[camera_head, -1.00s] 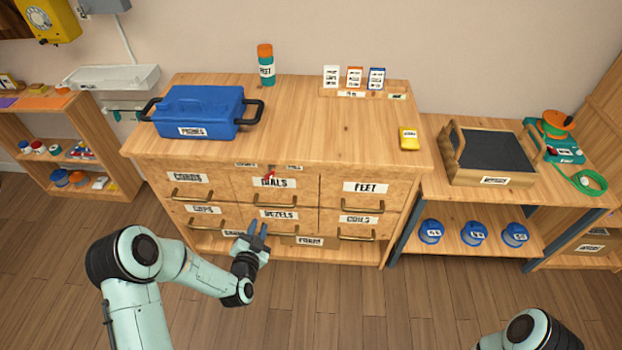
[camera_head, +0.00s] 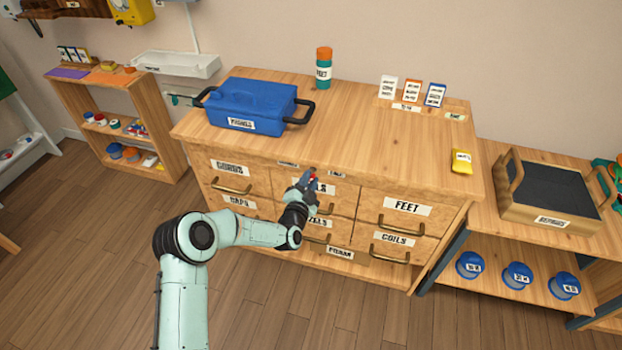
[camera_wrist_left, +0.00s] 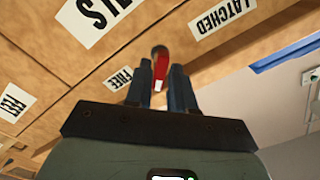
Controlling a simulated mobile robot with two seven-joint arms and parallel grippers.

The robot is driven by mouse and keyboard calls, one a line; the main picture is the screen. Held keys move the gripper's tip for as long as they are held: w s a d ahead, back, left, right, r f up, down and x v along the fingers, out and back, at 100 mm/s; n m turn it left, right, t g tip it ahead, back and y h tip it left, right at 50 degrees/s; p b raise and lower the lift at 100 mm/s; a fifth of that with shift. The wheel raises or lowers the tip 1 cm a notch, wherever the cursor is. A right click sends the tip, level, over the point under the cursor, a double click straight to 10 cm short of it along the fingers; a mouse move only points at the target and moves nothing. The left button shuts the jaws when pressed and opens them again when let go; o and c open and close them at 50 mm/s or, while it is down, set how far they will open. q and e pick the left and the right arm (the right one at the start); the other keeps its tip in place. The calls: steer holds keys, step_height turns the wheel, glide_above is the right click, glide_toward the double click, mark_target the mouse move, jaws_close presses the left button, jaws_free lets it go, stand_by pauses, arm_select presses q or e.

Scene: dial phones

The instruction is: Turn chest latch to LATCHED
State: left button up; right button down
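The chest (camera_head: 360,110) is a wooden drawer unit with a small red latch (camera_head: 313,172) at the top of its front. In the left wrist view the red latch (camera_wrist_left: 160,66) has a dark round end and lies between my fingers. A FREE label (camera_wrist_left: 120,78) is to its left and a LATCHED label (camera_wrist_left: 221,16) to its upper right. My left gripper (camera_head: 308,184) is at the latch, one finger on each side; it also shows in the left wrist view (camera_wrist_left: 162,88). Whether the fingers press on it I cannot tell. My right gripper is out of view.
A blue toolbox (camera_head: 255,104), an orange-capped bottle (camera_head: 324,70), several cards and a yellow box (camera_head: 461,161) stand on the chest top. Drawer handles (camera_head: 317,239) stick out below the latch. A side bench (camera_head: 500,240) stands at the right. The floor in front is clear.

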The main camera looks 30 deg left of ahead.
arm_select(q)
steer(key=shift+x, duration=0.8)
steer(key=shift+c, duration=0.3)
jaws_close()
